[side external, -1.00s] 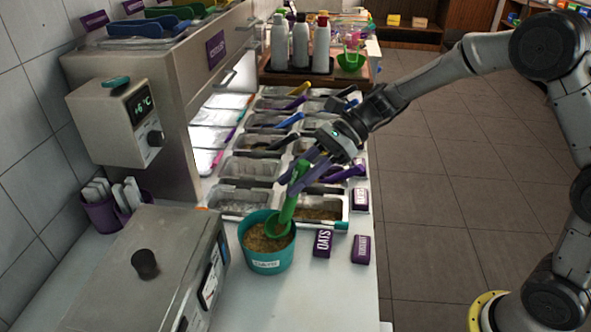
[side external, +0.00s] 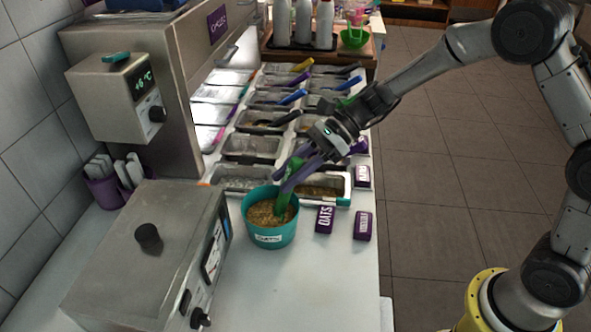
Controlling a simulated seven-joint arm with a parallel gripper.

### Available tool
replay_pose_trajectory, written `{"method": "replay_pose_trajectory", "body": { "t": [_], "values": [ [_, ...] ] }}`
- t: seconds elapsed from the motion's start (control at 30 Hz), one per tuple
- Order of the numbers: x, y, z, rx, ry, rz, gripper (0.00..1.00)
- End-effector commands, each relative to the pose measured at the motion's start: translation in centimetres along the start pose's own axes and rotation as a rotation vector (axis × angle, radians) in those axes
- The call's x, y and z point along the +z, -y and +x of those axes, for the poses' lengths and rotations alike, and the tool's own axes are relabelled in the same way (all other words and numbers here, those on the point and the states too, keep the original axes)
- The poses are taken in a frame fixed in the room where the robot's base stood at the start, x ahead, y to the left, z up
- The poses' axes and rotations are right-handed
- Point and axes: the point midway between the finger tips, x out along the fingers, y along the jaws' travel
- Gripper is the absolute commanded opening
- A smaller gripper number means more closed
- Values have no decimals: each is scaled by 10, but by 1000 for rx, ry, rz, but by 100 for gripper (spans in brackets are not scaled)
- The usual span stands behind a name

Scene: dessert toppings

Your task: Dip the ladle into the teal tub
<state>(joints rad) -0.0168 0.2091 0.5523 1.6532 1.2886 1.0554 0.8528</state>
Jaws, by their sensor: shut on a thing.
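The teal tub (side external: 270,236) stands on the white counter and holds brown, grainy oats. A white label is on its front. My gripper (side external: 292,175) is above the tub's back right rim, shut on the handle of the green ladle (side external: 284,196). The ladle points steeply down into the tub. Its bowl is not visible; it seems to be in the oats, but how deep I cannot tell.
A steel box with a black knob (side external: 149,237) stands left of the tub. Rows of metal topping trays (side external: 240,178) lie behind it. Purple blocks, one marked OATS (side external: 325,219) and another (side external: 363,226), sit to the right. The front counter is clear.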

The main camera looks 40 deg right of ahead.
Motion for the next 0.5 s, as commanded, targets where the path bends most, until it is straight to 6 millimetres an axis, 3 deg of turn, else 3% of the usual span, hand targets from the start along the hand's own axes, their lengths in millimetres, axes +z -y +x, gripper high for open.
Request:
{"method": "replay_pose_trajectory", "body": {
  "t": [0.33,0.5],
  "values": [
    [13,0,19,0,1,-3,0],
    [1,1,14,-1,100,8,0]
  ]
}}
